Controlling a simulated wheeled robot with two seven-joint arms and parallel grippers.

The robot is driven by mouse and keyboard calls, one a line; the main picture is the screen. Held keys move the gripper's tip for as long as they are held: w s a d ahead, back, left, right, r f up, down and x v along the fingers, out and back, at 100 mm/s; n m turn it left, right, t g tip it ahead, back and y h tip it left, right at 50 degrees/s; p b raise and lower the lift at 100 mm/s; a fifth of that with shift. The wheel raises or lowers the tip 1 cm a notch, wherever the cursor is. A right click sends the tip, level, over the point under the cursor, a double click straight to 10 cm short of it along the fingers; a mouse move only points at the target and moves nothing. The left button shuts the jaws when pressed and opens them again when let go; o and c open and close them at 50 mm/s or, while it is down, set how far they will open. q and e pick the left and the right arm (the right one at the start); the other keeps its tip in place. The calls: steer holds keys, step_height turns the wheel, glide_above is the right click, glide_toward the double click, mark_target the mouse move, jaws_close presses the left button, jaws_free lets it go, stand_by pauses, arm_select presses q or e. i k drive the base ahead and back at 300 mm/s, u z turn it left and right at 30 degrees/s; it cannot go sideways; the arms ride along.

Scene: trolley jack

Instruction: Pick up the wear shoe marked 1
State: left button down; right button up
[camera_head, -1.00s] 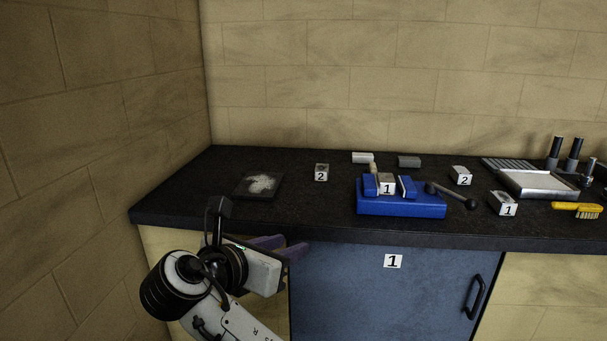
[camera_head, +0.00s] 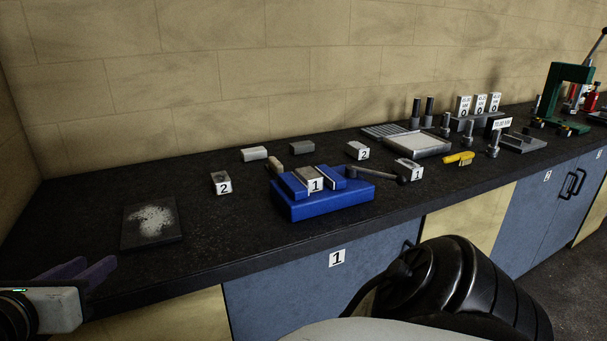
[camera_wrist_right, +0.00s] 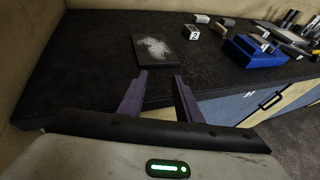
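Two grey blocks carry a 1. One (camera_head: 314,180) sits between the jaws of a blue vise (camera_head: 322,206); the other (camera_head: 408,168) lies on the bench to the right of the vise handle. I cannot tell from looks alone which is the wear shoe. My right gripper (camera_head: 98,266) is at the lower left, near the bench's front edge, far left of both blocks. In the right wrist view its purple fingers (camera_wrist_right: 160,82) are apart with nothing between them. My left gripper is not in view.
Blocks marked 2 (camera_head: 220,184) (camera_head: 357,150) stand left of and behind the vise. A dark plate with pale powder (camera_head: 130,238) lies at left. A metal tray (camera_head: 418,146) and yellow brush (camera_head: 459,158) are at right. The black bench's (camera_head: 180,262) front left is clear.

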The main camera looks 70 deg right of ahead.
mark_target(314, 180)
steer(key=z, duration=0.75)
steer(key=i, duration=0.85)
steer(key=z, duration=0.85)
